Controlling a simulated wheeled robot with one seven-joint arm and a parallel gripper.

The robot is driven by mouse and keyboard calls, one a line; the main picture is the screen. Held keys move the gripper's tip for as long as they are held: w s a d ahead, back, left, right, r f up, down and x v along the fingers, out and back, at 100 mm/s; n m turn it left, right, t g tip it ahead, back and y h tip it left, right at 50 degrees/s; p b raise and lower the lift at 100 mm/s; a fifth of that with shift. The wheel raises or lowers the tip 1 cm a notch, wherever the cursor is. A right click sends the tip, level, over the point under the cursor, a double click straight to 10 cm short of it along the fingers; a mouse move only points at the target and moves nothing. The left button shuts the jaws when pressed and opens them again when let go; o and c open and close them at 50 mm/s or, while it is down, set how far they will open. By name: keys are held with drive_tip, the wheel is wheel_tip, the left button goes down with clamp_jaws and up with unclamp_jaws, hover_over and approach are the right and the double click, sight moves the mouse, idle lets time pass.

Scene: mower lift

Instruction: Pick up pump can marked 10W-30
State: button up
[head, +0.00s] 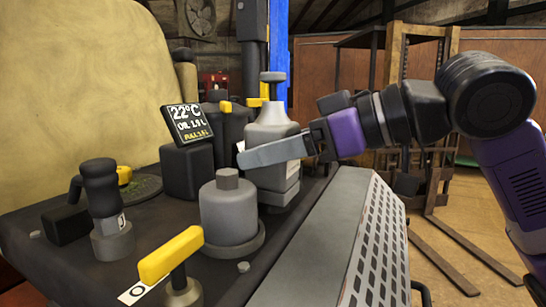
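A grey-white pump can (272,128) with a plunger top stands upright on the dark deck, right of the display. Its marking cannot be read here. My gripper (268,153) reaches in from the right at the can's mid-height. One long grey finger lies across the can's near side; the other finger is hidden, so I cannot tell whether the can is between them or touched.
A grey capped cylinder (228,212), a dark-topped grip (104,205) and a yellow-handled lever (170,256) stand nearer on the deck (150,222). A perforated grey panel (365,245) borders the right.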

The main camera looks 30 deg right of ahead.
clamp_jaws()
drive_tip(key=shift+r, duration=0.1)
